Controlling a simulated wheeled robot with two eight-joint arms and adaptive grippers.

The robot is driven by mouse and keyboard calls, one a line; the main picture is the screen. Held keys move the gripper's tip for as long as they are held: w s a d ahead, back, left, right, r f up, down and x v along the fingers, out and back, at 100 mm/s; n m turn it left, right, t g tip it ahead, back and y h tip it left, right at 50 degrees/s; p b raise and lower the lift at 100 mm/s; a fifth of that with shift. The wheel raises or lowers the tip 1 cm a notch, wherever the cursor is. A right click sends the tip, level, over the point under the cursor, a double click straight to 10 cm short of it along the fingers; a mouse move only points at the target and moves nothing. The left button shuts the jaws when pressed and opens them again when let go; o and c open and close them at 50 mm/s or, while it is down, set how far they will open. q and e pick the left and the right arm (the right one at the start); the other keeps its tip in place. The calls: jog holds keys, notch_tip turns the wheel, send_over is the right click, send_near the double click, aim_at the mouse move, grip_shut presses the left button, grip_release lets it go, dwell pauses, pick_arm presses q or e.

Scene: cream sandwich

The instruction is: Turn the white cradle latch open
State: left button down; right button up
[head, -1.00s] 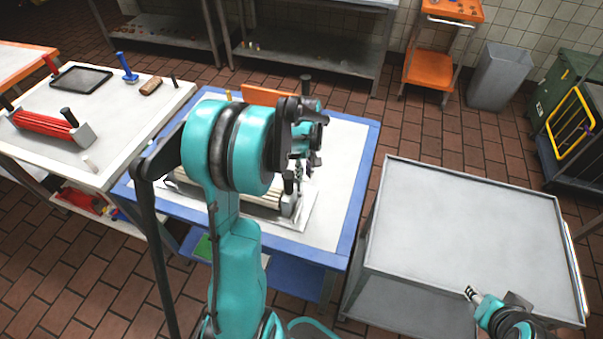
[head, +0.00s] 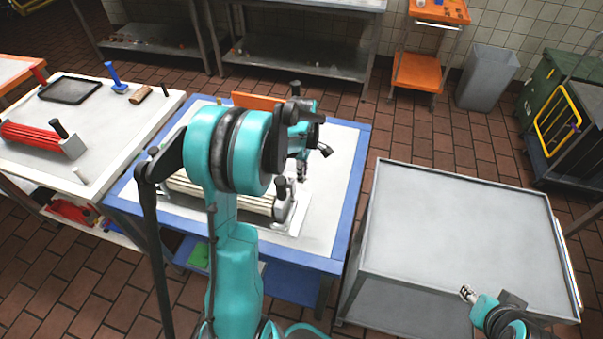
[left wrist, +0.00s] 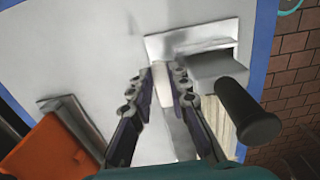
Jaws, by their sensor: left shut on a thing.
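The cradle (head: 290,219) stands on the blue-edged table (head: 351,195), holding cream-coloured rods (head: 238,203). Its near part is hidden behind my left arm in the head view. In the left wrist view, the cradle's grey-white end block (left wrist: 218,68) has a black handle (left wrist: 247,112) sticking out. My left gripper (left wrist: 160,76) is shut on a narrow white piece, apparently the cradle latch (left wrist: 163,88), beside that block. In the head view, the left gripper (head: 301,172) is low beside the cradle's right end, partly hidden. My right gripper (head: 467,293) is over the grey cart's near edge; its jaws are too small to read.
An orange block (head: 257,101) stands at the table's back edge and also shows in the left wrist view (left wrist: 50,150). A white table (head: 110,125) at left bears a red roller set (head: 30,136) and a dark tray (head: 75,90). The grey cart top (head: 455,220) is empty.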

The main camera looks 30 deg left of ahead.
dwell(0.4)
pick_arm(q)
jog(key=c, duration=1.4)
grip_release()
jog(key=shift+c, duration=0.2)
jog(key=shift+r, duration=0.1)
notch_tip(320, 180, up, 12)
jog(key=s+d+m+t, duration=0.7)
jog(key=s+d+m, duration=0.8)
jog(key=d+m, duration=0.3)
jog(key=m, duration=0.3)
jog(key=shift+s+f+m+b, duration=0.3)
jog(key=shift+s+f, duration=0.05)
